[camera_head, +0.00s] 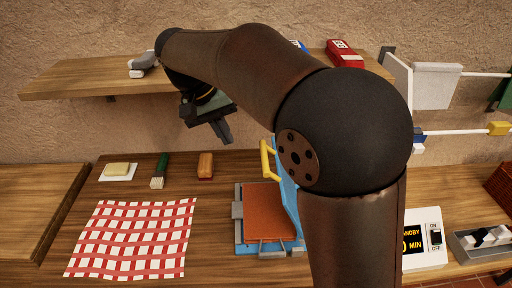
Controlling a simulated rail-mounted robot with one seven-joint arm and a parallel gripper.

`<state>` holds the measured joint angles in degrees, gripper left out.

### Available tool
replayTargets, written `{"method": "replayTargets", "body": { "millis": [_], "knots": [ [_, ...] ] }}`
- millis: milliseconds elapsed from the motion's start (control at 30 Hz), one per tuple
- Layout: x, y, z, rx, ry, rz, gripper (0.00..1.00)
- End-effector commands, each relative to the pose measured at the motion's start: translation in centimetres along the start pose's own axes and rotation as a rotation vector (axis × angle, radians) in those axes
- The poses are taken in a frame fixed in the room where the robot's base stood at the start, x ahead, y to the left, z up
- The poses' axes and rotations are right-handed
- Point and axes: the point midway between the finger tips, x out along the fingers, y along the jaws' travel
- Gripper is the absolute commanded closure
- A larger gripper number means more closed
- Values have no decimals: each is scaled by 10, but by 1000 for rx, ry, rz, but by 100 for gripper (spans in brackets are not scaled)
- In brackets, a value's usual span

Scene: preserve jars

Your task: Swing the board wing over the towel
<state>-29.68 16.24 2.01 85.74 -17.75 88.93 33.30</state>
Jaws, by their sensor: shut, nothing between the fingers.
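A red-and-white checked towel (135,238) lies flat on the wooden table at the front left. A flat wooden board (35,205) lies left of it, with a dark edge strip on its right side; it looks like the board wing, but I see no clear hinge. It does not cover the towel. My gripper (226,138) hangs above the back of the table, in front of the shelf edge, right of and behind the towel. Its fingers are shut and empty, apart from both board and towel.
Butter on a white dish (118,171), a green-handled brush (159,171) and an orange-brown block (205,165) stand behind the towel. A blue press (268,215) with a yellow handle stands right. The wall shelf (75,82) overhangs the back. Cloth (436,85) hangs on a rail at right.

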Motion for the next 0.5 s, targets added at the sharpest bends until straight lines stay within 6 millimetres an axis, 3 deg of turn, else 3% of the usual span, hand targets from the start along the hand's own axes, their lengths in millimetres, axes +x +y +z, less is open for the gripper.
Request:
{"method": "replayTargets", "body": {
  "millis": [267, 500],
  "knots": [
    [59, 2, 1, 2, -5, 3, 100],
    [68, 32, 0, 3, -1, 1, 100]
  ]
}}
